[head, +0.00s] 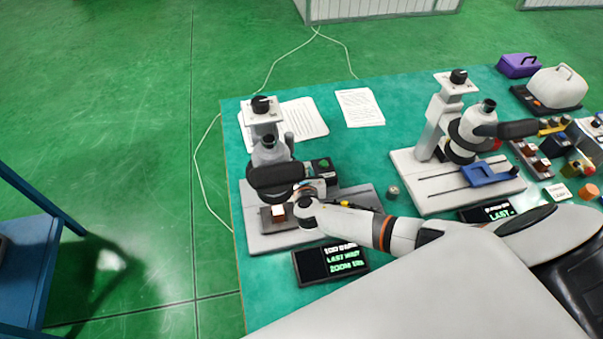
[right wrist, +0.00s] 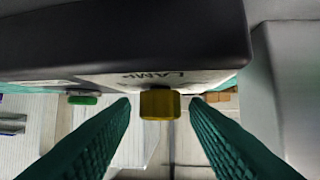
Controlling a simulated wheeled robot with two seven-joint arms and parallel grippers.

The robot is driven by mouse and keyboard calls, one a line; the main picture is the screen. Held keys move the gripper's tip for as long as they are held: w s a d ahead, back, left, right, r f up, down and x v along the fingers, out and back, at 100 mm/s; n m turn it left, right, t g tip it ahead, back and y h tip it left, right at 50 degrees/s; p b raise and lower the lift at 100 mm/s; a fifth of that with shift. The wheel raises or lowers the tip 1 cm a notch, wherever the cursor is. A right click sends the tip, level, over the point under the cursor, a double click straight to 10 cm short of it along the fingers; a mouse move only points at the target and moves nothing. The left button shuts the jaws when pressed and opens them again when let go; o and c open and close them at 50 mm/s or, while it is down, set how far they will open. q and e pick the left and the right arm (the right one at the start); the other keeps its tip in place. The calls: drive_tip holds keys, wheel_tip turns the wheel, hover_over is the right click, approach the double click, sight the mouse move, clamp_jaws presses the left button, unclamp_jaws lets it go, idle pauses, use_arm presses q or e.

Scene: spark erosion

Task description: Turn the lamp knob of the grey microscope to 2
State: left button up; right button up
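The left microscope (head: 268,150), with a light grey stand and dark eyepiece part, stands at the left of the green table; I take it as the grey one. My right arm reaches to it from the right in the head view, and its fingertips are not clear there. In the right wrist view, a yellow lamp knob (right wrist: 160,104) sits below the label LAMP on a dark-topped housing (right wrist: 130,60). My right gripper (right wrist: 160,112) is open, with a finger on each side of the knob and visible gaps. The knob's setting is not readable. My left gripper is not in view.
A dark display (head: 330,262) with green text lies in front of the left microscope. A second microscope (head: 450,140) stands to the right. White papers (head: 360,107) lie behind. Several small boxes and a white case (head: 557,87) crowd the table's right side.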

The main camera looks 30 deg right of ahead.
drive_tip(key=shift+o, duration=0.4)
drive_tip(key=shift+s+a, duration=0.1)
drive_tip(key=shift+s, duration=0.15)
drive_tip(key=v, duration=1.1)
drive_tip(key=shift+s+r, duration=0.15)
drive_tip(key=shift+r, duration=0.05)
